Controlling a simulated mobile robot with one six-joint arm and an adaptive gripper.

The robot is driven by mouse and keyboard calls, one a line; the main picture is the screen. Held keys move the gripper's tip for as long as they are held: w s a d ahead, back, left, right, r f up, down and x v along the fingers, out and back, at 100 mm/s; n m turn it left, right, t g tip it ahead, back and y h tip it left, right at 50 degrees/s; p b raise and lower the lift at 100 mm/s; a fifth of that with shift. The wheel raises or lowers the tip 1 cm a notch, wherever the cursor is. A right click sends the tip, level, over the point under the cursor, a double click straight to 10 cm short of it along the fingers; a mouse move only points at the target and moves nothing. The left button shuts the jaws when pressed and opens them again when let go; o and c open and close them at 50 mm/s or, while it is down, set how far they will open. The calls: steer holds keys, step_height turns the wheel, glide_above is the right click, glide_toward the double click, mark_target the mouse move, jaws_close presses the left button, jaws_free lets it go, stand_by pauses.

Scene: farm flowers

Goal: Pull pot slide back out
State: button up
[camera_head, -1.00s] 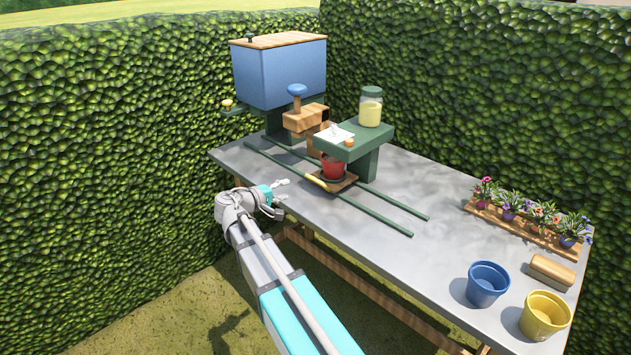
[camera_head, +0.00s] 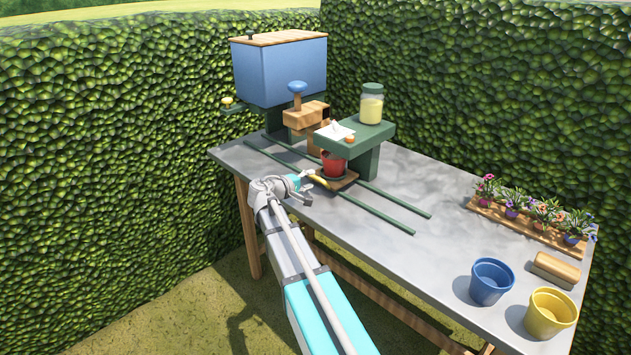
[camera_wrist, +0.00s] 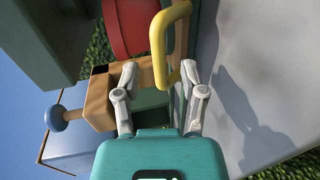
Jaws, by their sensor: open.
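The pot slide (camera_head: 346,182) is a small wooden tray on two green rails (camera_head: 384,213). A red pot (camera_head: 333,168) stands on it, partly under a green shelf. The slide's yellow handle (camera_head: 320,182) sticks out at its front left. My gripper (camera_head: 306,183) is at this handle. In the wrist view the open fingers (camera_wrist: 159,75) reach toward the yellow handle (camera_wrist: 158,45), part of which shows between the fingertips, close to the right one. I cannot tell whether they touch. The red pot (camera_wrist: 127,25) shows beyond it.
The green shelf (camera_head: 355,141) overhangs the slide and carries a jar (camera_head: 371,104). A blue bin (camera_head: 281,75) and a wooden press block with a blue knob (camera_head: 298,89) stand behind. Flowers (camera_head: 535,214), a blue pot (camera_head: 490,282) and a yellow pot (camera_head: 550,313) are right.

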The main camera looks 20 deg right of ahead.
mark_target(314, 178)
steer(key=shift+x, duration=1.6)
jaws_close()
